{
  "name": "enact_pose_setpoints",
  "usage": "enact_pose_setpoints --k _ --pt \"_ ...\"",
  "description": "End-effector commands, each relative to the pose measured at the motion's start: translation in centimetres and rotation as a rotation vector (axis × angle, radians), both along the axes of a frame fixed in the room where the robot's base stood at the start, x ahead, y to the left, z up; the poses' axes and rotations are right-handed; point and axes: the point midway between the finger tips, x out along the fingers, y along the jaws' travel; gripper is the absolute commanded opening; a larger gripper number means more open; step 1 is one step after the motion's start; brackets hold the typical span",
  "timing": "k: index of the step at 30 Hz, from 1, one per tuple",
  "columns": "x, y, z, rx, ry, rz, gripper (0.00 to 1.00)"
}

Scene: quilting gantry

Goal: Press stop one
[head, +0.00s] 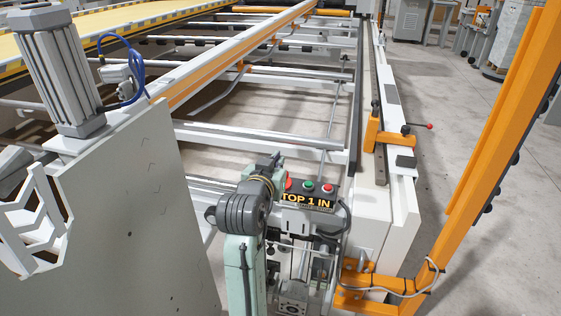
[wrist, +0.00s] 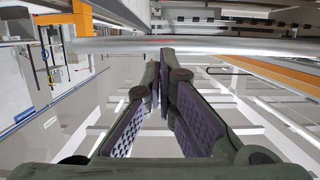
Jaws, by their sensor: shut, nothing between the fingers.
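I cannot make out the buttons in the wrist view.
A large grey side plate (head: 125,215) stands left of my arm. White and orange gantry rails (head: 235,60) run behind the box. An orange post (head: 500,140) rises at right, with an orange bracket and cable at its foot. Open floor (head: 455,110) lies right of the white beam.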

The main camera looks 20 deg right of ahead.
Motion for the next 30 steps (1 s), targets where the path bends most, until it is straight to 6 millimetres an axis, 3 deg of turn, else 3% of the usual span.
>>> enact_pose_setpoints --k 3,9,30 --pt "-2.0 1.5 0.4 0.0 -0.005 0.001 0.0" --pt "-4.2 2.9 1.1 0.0 -0.001 0.001 0.0" --pt "-4.8 3.2 1.4 0.001 -0.001 0.0 0.0"
